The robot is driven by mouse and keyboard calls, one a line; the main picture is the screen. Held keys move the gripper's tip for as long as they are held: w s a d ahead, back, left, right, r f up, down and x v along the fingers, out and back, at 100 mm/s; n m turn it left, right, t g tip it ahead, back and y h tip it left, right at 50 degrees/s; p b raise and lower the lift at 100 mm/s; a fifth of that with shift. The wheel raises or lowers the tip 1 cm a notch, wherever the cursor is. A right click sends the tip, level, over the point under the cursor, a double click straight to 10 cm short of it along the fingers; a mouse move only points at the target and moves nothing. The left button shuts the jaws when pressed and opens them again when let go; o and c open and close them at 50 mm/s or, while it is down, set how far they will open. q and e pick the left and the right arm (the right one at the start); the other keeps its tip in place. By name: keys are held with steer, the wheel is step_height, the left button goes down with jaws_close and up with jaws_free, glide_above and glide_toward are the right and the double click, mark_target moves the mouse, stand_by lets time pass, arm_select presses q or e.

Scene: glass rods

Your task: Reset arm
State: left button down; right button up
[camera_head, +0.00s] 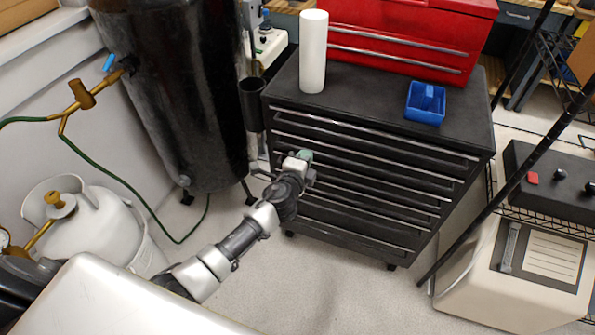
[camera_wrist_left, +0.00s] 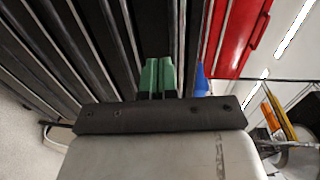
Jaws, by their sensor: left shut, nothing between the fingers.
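My left arm reaches out from the lower left in the head view. Its gripper (camera_head: 305,156) is in front of the drawers of the black tool cabinet (camera_head: 370,190). In the left wrist view, the two green fingers of my left gripper (camera_wrist_left: 158,78) are side by side, shut and empty, with the cabinet's drawer fronts (camera_wrist_left: 100,40) behind them. I cannot tell whether the fingers touch the cabinet. My right gripper is not in view.
On the cabinet top are a white cylinder (camera_head: 313,52), a blue caddy (camera_head: 425,103) and a red toolbox (camera_head: 405,38). A black tank (camera_head: 175,95) and a white gas cylinder (camera_head: 85,225) stand left. A beige machine (camera_head: 515,275) is at right. Floor (camera_head: 330,285) is clear before the cabinet.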

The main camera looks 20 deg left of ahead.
arm_select(q)
steer(key=shift+s, duration=2.9)
steer(key=s+a+f+n+g, duration=0.1)
steer(key=s+f+n+g, duration=0.15)
steer(key=s+f, duration=0.5)
steer(key=s+a+f+n+g, duration=0.1)
steer(key=s+f+n+g, duration=0.2)
steer(key=f, duration=0.8)
steer(key=s+a+f+n+g, duration=0.25)
steer(key=s+f, duration=0.35)
steer(key=f, duration=0.4)
steer(key=s+f+n+g, duration=0.2)
steer(key=s+f, duration=0.2)
steer(key=s, duration=0.6)
steer(key=s+f+n+g, duration=0.3)
steer(key=s+f, duration=0.2)
steer(key=s, duration=0.6)
steer(key=s+f+n+g, duration=0.2)
steer(key=s+f, duration=0.2)
steer(key=s, duration=0.7)
steer(key=shift+d+f+n+g, duration=0.2)
steer(key=shift+f+n+g, duration=0.1)
steer(key=shift+f, duration=0.05)
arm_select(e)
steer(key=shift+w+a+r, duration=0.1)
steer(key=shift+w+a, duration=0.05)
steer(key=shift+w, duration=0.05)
